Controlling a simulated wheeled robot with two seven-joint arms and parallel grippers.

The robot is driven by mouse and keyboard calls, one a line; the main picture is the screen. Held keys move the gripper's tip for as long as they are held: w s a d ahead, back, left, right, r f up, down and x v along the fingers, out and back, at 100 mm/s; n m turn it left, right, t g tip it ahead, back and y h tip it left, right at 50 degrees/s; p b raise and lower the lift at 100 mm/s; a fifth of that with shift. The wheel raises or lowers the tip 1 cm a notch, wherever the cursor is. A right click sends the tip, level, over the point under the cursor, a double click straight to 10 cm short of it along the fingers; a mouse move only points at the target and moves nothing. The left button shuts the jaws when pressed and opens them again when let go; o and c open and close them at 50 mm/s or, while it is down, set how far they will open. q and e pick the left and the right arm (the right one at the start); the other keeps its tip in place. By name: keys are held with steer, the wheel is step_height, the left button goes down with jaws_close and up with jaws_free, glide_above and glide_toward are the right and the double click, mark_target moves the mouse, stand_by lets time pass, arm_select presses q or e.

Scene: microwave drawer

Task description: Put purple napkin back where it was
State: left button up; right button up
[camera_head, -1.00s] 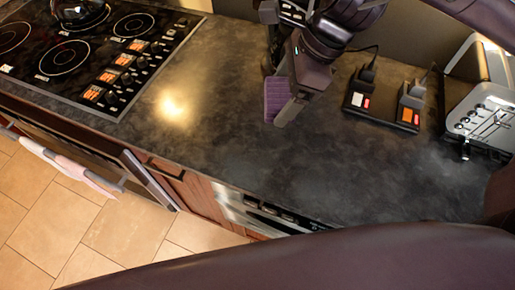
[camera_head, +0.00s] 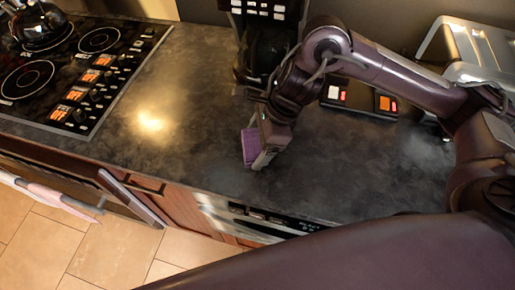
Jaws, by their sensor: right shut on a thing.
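The purple napkin (camera_head: 248,149) is a small purple block-like piece at the tip of my right gripper (camera_head: 258,153). My right gripper is shut on it, pointing down over the dark countertop (camera_head: 190,165). I cannot tell whether the napkin touches the counter. Part of it is hidden by the gripper finger. My left gripper is not in view.
A black cooktop (camera_head: 60,75) with a kettle (camera_head: 40,25) is at the left. A black coffee machine (camera_head: 262,45) stands at the back. A metal toaster (camera_head: 470,50) and a black device with orange lights (camera_head: 385,103) are at the right, partly behind my arm. The front counter is mostly clear.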

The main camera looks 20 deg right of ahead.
mark_target(257, 150)
steer(key=shift+f, duration=1.6)
steer(key=shift+f, duration=0.25)
steer(key=o, duration=0.9)
steer(key=shift+r, duration=0.45)
steer(key=p+v, duration=0.1)
steer(key=v, duration=1)
steer(key=shift+d+r, duration=0.2)
steer(key=shift+r, duration=0.05)
